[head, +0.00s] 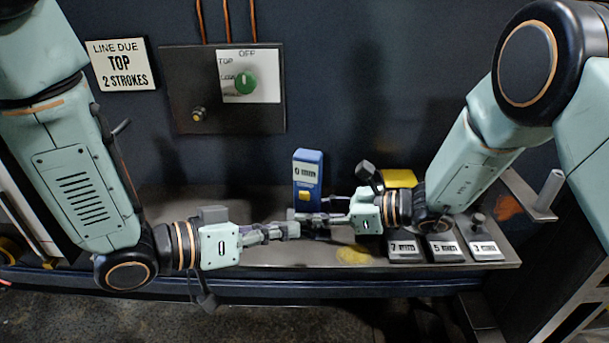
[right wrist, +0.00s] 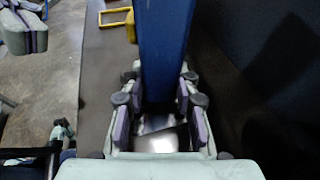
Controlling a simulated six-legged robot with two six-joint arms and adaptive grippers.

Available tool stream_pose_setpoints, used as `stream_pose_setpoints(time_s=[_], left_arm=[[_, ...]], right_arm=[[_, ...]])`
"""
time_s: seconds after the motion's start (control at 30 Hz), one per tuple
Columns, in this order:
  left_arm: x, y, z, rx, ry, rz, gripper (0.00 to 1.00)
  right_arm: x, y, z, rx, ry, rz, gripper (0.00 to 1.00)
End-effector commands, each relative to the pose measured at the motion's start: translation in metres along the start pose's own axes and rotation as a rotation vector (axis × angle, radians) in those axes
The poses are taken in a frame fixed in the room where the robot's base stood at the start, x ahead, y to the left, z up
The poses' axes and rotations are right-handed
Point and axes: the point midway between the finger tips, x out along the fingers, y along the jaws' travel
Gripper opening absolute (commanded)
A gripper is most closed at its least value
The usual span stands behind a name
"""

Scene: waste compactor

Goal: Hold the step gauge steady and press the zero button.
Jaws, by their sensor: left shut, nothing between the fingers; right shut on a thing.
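The step gauge (head: 308,158) is a blue upright block on the grey shelf, with a display reading 0 mm. Its yellow button (head: 304,195) is on the front, below the display. My right gripper (head: 306,218) is shut on the gauge's lower part from the right. In the right wrist view the blue gauge (right wrist: 163,45) stands between the fingers. My left gripper (head: 294,230) is shut and empty, its tips in front of and below the button, close to the right fingertips. I cannot tell whether they touch. The gauge's base is hidden behind the fingers.
Blocks marked 7 mm (head: 404,248), 5 mm (head: 446,248) and 3 mm (head: 485,248) sit at the shelf's right. A panel with a green knob (head: 244,83) and a sign (head: 122,64) reading "LINE DUE TOP 2 STROKES" are on the wall. The shelf (head: 165,207) is clear at left.

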Motion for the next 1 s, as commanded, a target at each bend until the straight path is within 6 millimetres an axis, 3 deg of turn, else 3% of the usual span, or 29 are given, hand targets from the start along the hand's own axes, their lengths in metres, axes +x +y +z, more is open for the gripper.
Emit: stream_pose_setpoints(time_s=[0.37, 0.4, 0.67, 1.0], left_arm=[[0.0000, 0.0000, 0.0000, 0.000, 0.000, 0.000, 0.00], [0.0000, 0.0000, 0.0000, 0.000, 0.000, 0.000, 0.00], [0.0000, 0.0000, 0.0000, 0.000, 0.000, 0.000, 0.00], [0.0000, 0.0000, 0.0000, 0.000, 0.000, 0.000, 0.00]], right_arm=[[0.0000, -0.0002, 0.0002, 0.000, 0.000, 0.000, 0.12], [0.0000, -0.0002, 0.0002, 0.000, 0.000, 0.000, 0.32], [0.0000, -0.0001, 0.0001, 0.000, 0.000, 0.000, 0.54], [-0.0016, -0.0003, 0.0001, 0.000, 0.000, -0.001, 0.56]])
